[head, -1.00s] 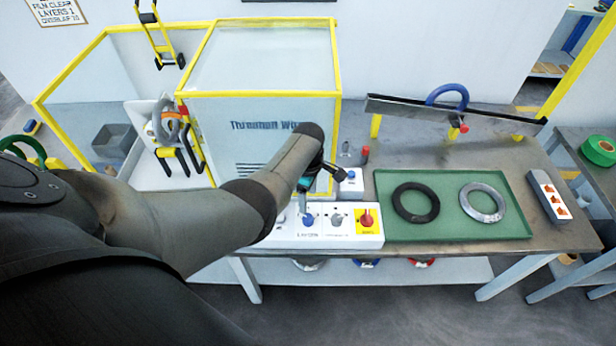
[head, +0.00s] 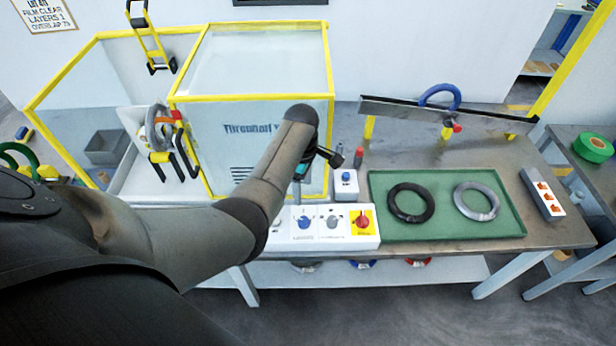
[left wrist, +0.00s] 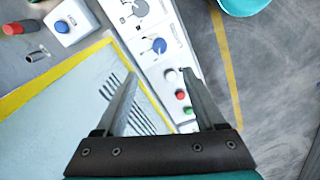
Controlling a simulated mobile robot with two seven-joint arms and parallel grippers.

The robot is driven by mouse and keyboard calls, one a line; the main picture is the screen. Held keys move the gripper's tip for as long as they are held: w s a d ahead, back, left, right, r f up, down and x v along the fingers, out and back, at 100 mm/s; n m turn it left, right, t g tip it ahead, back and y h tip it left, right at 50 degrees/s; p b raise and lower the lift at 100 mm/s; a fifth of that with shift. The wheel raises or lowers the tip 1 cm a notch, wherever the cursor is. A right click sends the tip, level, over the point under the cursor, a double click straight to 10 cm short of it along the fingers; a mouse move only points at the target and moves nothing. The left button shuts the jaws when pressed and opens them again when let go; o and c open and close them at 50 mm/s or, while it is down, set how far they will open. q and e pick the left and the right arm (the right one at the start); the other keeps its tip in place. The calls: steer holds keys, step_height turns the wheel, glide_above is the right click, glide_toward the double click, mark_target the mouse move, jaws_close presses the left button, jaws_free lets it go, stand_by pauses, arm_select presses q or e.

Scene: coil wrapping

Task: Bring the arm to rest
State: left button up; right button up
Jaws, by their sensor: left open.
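My left arm reaches in from the left in the head view, and its gripper (head: 308,170) is partly hidden behind the forearm, over the front right of the wrapping machine (head: 250,130). In the left wrist view the two fingers of this gripper (left wrist: 160,100) stand wide apart with nothing between them. Below them lie the machine's striped panel and the white control panel (left wrist: 150,45), with knobs and coloured buttons. The control panel (head: 335,240) also shows in the head view. My right gripper is not in view.
A green tray (head: 445,233) holds a black coil (head: 411,203) and a grey coil (head: 476,201). A blue coil (head: 440,92) hangs at the rail behind. A small box with a blue button (head: 346,185) stands near my gripper. Bare table lies behind the tray.

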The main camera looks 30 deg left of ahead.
arm_select(q)
steer(key=s+d+m+t+y, duration=0.1)
steer(key=s+d+m+t, duration=0.15)
steer(key=s+m, duration=0.85)
steer(key=s+d+r+m+t+h, duration=0.1)
steer(key=s+d+r+m, duration=0.75)
steer(key=s+m, duration=0.35)
step_height(320, 180, down, 36)
steer(key=s+g+b, duration=0.1)
steer(key=s+b, duration=0.2)
steer(key=b, duration=1)
steer(key=s+a+f+b, duration=0.1)
steer(key=s+f+b, duration=0.4)
steer(key=f, duration=0.7)
steer(key=s+a+f+g+b, duration=0.1)
steer(key=s+f+b, duration=0.4)
steer(key=s+f, duration=0.5)
step_height(320, 180, down, 2)
steer(key=shift+a+n+b, duration=0.2)
steer(key=shift+n+b, duration=0.1)
